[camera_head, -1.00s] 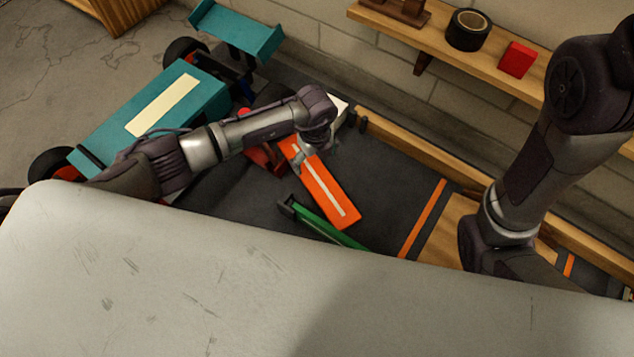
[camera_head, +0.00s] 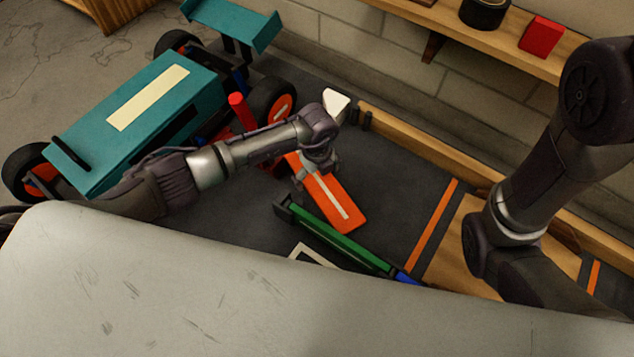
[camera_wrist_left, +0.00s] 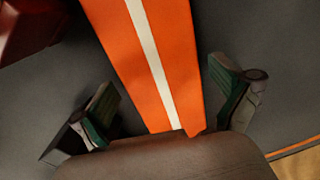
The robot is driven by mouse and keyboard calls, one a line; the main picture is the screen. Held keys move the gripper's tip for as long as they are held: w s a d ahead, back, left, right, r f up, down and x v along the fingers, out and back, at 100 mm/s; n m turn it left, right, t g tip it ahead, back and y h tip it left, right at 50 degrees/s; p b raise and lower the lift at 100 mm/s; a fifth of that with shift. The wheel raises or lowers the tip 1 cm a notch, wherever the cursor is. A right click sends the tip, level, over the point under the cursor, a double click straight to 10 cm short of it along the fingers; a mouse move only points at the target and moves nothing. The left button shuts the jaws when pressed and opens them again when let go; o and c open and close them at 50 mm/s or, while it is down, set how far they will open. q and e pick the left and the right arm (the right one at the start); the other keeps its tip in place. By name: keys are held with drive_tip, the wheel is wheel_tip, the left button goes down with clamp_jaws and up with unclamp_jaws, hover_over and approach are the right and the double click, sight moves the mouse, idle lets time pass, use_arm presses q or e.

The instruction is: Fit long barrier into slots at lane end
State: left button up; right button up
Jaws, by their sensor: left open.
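The long barrier, an orange plank with a white stripe (camera_head: 341,204), lies on the dark lane floor in the head view. In the left wrist view the orange barrier (camera_wrist_left: 150,55) runs between my open fingers. My left gripper (camera_head: 304,172) is over the far part of the plank in the head view. Its two fingers (camera_wrist_left: 166,100) are spread, one on each side of the plank, with gaps to it. My right arm enters at the right, but its gripper is out of sight. Small dark posts (camera_head: 361,120) stand by the wooden lane edge; I cannot tell whether they are the slots.
A teal racecar (camera_head: 150,110) stands at the left. A red post (camera_head: 241,112) and a white block (camera_head: 336,104) are near my left wrist. A green bar (camera_head: 340,238) lies in front of the plank. A wooden rail (camera_head: 425,148) and shelf (camera_head: 500,37) run along the wall.

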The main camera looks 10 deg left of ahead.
use_arm(q)
drive_tip(key=shift+r, duration=0.1)
drive_tip(key=c, duration=1.4)
